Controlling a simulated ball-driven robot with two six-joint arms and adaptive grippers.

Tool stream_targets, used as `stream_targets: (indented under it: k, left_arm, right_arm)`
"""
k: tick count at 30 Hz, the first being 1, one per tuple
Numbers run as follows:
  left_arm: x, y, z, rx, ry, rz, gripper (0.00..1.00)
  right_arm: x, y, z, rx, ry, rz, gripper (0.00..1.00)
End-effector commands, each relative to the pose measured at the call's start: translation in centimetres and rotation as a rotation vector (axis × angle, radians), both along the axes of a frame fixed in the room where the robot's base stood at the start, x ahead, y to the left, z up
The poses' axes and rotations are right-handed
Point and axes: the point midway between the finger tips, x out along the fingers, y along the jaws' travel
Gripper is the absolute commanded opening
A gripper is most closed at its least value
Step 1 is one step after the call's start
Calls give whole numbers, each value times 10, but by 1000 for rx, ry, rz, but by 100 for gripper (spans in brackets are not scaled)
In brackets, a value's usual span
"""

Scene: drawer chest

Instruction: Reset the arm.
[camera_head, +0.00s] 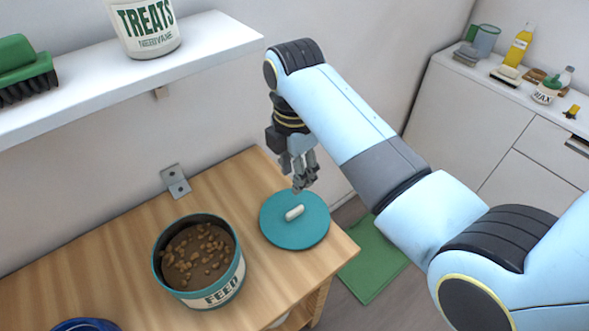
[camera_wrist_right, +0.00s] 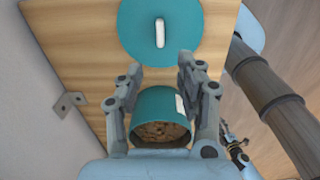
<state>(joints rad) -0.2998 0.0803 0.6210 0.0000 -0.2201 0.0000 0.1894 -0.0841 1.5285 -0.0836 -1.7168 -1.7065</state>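My right gripper (camera_head: 303,183) hangs pointing down above the far edge of a round teal lid (camera_head: 312,232). The lid lies on the wooden table and has a white handle (camera_head: 294,212). In the right wrist view the fingers of my right gripper (camera_wrist_right: 160,66) stand apart with nothing between them. The lid (camera_wrist_right: 134,32) lies beyond the fingertips in that view. A teal and white FEED tin (camera_head: 203,287) stands uncovered on the table to the left of the lid, with brown pieces inside. It also shows in the wrist view (camera_wrist_right: 155,104). My left gripper is in neither view.
The wooden table (camera_head: 110,245) has bare room left of the tin. A blue rim (camera_head: 85,325) shows at the bottom edge. A white shelf (camera_head: 105,82) holds a TREATS jar (camera_head: 146,27) and a green brush (camera_head: 25,70). A white drawer chest (camera_head: 480,125) stands at the right.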

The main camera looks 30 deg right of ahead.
Motion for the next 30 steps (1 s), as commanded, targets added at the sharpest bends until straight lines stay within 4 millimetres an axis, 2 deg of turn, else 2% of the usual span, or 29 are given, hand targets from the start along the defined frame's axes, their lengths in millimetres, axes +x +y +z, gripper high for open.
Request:
stream_targets:
  k: [8,11,14,19,24,30]
  left_arm:
    - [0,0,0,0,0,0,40]
    - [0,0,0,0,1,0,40]
    - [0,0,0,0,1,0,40]
    - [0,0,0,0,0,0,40]
    - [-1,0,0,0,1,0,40]
    - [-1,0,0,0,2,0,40]
  right_arm:
    - [0,0,0,0,0,-4,37]
    - [-8,-5,-2,-4,-8,-59,37]
    - [-27,-16,-3,-12,-35,-212,37]
    - [-79,-41,7,-10,-125,-633,37]
    - [-127,-57,32,34,-212,-1020,37]
    - [-161,-62,59,99,-268,-1305,37]
